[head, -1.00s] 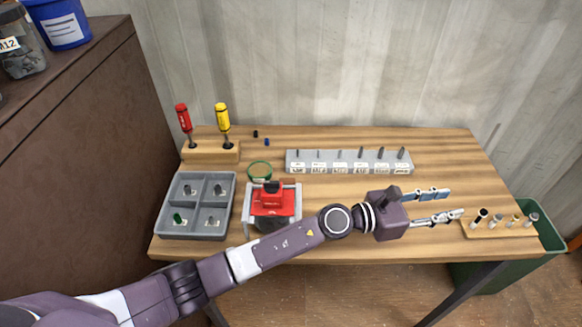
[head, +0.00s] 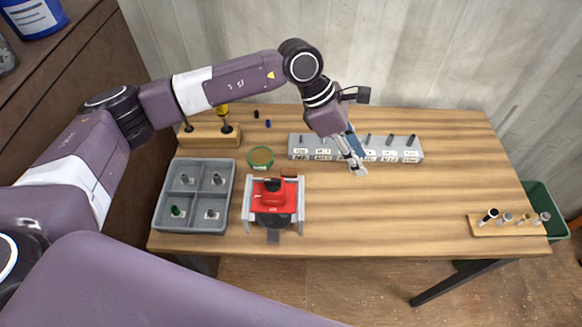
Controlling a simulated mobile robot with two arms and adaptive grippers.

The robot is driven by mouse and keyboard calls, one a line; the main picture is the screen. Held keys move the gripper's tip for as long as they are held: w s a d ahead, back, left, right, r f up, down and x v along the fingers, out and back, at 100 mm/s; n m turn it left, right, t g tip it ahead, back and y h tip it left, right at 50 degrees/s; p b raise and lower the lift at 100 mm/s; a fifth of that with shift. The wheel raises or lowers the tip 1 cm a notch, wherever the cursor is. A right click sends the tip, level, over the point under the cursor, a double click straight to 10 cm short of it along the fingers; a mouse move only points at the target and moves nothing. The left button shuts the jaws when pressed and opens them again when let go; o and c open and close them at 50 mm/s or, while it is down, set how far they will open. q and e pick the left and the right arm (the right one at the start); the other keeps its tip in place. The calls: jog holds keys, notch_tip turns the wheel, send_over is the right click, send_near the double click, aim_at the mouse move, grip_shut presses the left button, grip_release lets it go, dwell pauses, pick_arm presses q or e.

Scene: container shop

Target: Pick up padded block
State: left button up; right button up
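No item can be told for certain as the padded block. A red block with a black top (head: 272,190) sits between the grey side plates of a holder on the table, left of centre. My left gripper (head: 358,168) points down over the table, to the right of and beyond this red block, in front of the grey bit rack. Its two fingers nearly line up in this view, so the gap between them is unclear. I see nothing held in it. My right gripper is out of view.
A grey four-compartment tray (head: 160,205) stands left of the red block. A green ring (head: 260,157) lies behind it. The grey bit rack (head: 300,152) is at the back, a wooden socket holder (head: 500,232) at the right. The table's right middle is clear.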

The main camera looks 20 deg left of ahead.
pick_arm(q)
jog(key=a+f+n+y+p, duration=0.15)
jog(key=a+y, duration=0.25)
jog(key=a, duration=0.7)
jog(key=y, duration=0.2)
send_over(289, 171)
jog(key=shift+w+a+f, duration=0.15)
jog(key=shift+w+f, duration=0.05)
jog(key=shift+f, duration=0.35)
jog(key=shift+s+a+f+y+p, duration=0.15)
jog(key=shift+s+f+p, duration=0.1)
jog(key=shift+f+p, duration=0.25)
jog(key=shift+s+a+f+y+p, duration=0.15)
jog(key=shift+s+f+p, duration=0.1)
jog(key=shift+f, duration=0.4)
jog(key=f+p, duration=0.2)
jog(key=d+f, duration=0.1)
jog(key=f, duration=0.1)
jog(key=shift+w+f+p, duration=0.1)
jog(key=shift+w+p, duration=0.15)
jog(key=shift+p, duration=0.15)
jog(key=shift+f, duration=0.65)
grip_shut()
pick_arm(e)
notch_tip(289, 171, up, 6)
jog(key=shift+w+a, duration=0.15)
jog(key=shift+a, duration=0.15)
